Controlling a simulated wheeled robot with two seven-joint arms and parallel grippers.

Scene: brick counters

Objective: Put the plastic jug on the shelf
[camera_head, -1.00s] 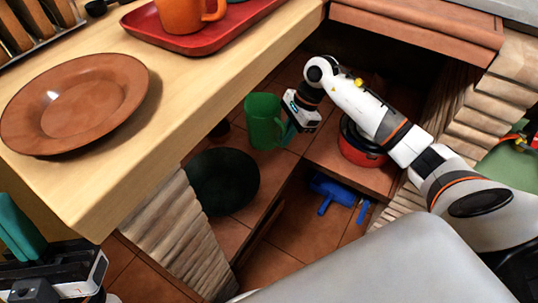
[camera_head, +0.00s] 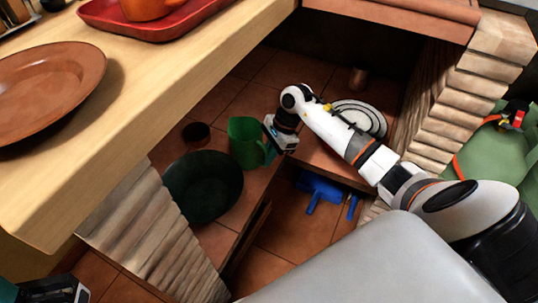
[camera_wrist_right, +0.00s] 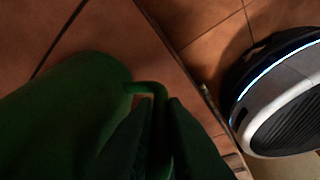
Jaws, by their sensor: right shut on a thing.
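The green plastic jug (camera_head: 244,142) is upright over the tiled shelf (camera_head: 237,84) below the wooden counter. I cannot tell whether its base touches the tiles. My right gripper (camera_head: 270,151) is at the jug's right side, shut on its handle. In the right wrist view the jug (camera_wrist_right: 60,110) fills the lower left, and its handle (camera_wrist_right: 150,88) passes between my dark fingers (camera_wrist_right: 160,125). My left gripper (camera_head: 14,290) is only partly in view at the bottom left corner, with its fingertips cut off.
A dark green plate (camera_head: 203,187) and a dark cup (camera_head: 196,135) are left of the jug. Pale round dishware (camera_head: 360,118) is behind my right arm. A blue object (camera_head: 318,187) lies lower. Brick walls (camera_head: 450,125) flank the space. The counter (camera_head: 190,85) holds a brown plate (camera_head: 45,90).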

